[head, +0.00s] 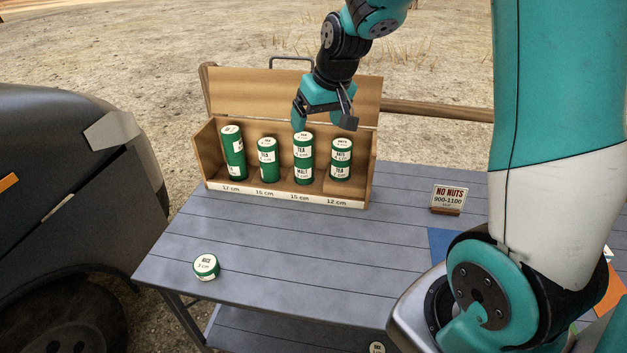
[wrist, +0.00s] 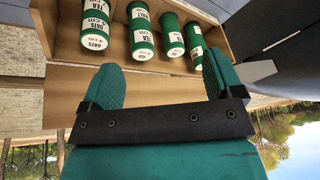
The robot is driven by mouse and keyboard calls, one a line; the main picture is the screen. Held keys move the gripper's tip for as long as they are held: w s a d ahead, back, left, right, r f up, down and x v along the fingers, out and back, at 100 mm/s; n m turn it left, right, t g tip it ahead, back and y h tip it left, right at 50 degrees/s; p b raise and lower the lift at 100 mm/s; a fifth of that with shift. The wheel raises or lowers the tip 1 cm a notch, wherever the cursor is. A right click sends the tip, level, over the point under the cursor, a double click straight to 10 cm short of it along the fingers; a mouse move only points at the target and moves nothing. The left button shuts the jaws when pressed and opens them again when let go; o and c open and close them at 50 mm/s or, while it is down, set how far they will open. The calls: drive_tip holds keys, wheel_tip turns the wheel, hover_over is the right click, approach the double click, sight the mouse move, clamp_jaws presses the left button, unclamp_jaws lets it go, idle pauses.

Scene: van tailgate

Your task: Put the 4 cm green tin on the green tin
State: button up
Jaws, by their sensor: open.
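Green tins stand in four stacks in an open wooden box. The right stack (head: 341,160), above the 12 cm mark, has a tin labelled OATS 4 cm (wrist: 96,20) on top of a tin labelled TEA. The 15 cm stack (head: 303,160) has a TEA tin over a MALT tin. The 16 cm stack (head: 267,158) and 17 cm stack (head: 233,155) stand to its left; the 17 cm one looks slightly tilted. My gripper (head: 323,123) is open and empty, close above the two right stacks. In the wrist view, only wood shows between its fingers (wrist: 160,75).
The box (head: 290,197) stands at the back of the grey slatted table (head: 300,240). A NO NUTS sign (head: 448,198) and a blue patch (head: 440,243) are at right. The table's middle is clear.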

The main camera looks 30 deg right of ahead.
drive_tip(key=s+a+r+n+g+y, duration=0.15)
drive_tip(key=s+a+r+n, duration=0.25)
drive_tip(key=s+a, duration=0.85)
drive_tip(key=s+a+n+g+y, duration=0.1)
drive_tip(key=s+a+n, duration=0.1)
drive_tip(key=s+a, duration=0.2)
drive_tip(key=s+a+r+n+g+y, duration=0.1)
drive_tip(key=s+a, duration=0.3)
drive_tip(key=s, duration=0.5)
drive_tip(key=shift+n, duration=0.5)
